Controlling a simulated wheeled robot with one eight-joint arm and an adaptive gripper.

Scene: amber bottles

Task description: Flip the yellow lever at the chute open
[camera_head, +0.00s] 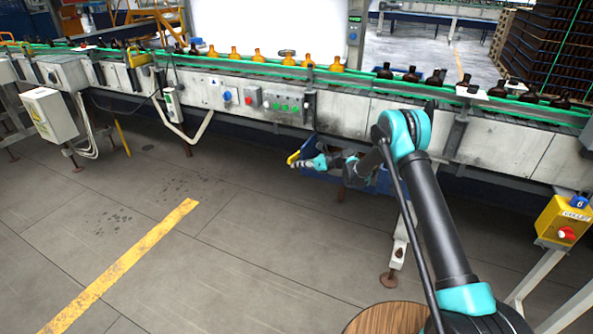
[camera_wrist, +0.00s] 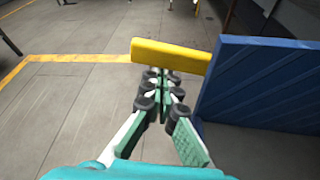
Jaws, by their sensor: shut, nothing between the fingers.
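The yellow lever (camera_wrist: 172,55) is a flat bar lying across the picture just beyond my fingertips in the wrist view. In the head view the yellow lever (camera_head: 293,157) shows small, at the left end of my gripper. The blue chute wall (camera_wrist: 258,88) stands right of the lever in the wrist view. The blue chute (camera_head: 381,181) sits under the conveyor in the head view, partly hidden by my arm. My gripper (camera_wrist: 164,82) is shut and empty, its tips close to the lever's near side; I cannot tell whether they touch.
The conveyor (camera_head: 215,90) carries amber and dark bottles (camera_head: 235,53) above the chute. A control panel with buttons (camera_head: 285,103) is on its side. A yellow box with a red button (camera_head: 565,222) stands at the right. The grey floor (camera_head: 200,255) in front is clear.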

